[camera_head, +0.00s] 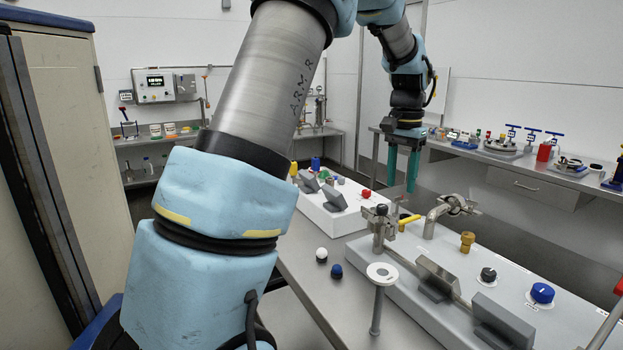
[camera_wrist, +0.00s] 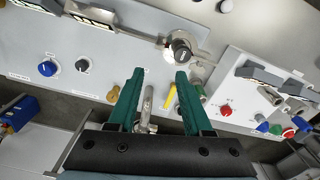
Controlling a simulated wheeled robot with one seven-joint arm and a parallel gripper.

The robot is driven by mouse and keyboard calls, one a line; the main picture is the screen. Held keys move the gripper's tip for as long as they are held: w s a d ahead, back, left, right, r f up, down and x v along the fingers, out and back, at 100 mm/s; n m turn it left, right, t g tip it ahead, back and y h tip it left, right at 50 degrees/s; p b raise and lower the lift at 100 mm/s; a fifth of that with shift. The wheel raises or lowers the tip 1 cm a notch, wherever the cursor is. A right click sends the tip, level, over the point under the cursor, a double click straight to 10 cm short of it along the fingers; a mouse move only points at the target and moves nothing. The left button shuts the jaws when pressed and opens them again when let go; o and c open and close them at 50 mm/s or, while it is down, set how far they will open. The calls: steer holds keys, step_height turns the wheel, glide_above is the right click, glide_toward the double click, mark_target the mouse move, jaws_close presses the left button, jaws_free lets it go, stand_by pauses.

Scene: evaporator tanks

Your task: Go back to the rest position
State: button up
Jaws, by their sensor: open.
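My gripper (camera_head: 402,170) hangs from my arm above the back part of the long table, its two green fingers pointing down. In the wrist view my gripper (camera_wrist: 158,90) shows its fingers apart with nothing held between them. Below it in that view are a bent metal spout (camera_wrist: 147,103) and a yellow handle (camera_wrist: 171,96). In the head view the yellow handle (camera_head: 408,220) lies just under and in front of the fingertips. The gripper looks apart from both, though the exact height is hard to tell.
A grey panel (camera_head: 390,318) carries a blue knob (camera_head: 542,292), a black knob (camera_head: 488,274) and a metal spout (camera_head: 440,212). A white panel (camera_head: 325,216) with a red knob (camera_head: 366,193) stands behind. A tan cabinet (camera_head: 65,120) is at left. A side bench (camera_head: 455,150) holds small tools.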

steer(key=s+a+f+n+b, duration=0.2)
steer(key=s+a+f, duration=0.3)
steer(key=a, duration=0.4)
steer(key=s+a+f+n+b, duration=0.3)
steer(key=s+a+f, duration=0.2)
steer(key=a+f, duration=0.2)
steer(key=s+a+f+n+t+b, duration=0.1)
steer(key=s+a+f, duration=0.4)
steer(key=a, duration=0.6)
steer(key=shift+s+f+n+b, duration=0.15)
steer(key=shift+f+n+b, duration=0.4)
steer(key=shift+n, duration=0.65)
steer(key=shift+r, duration=0.1)
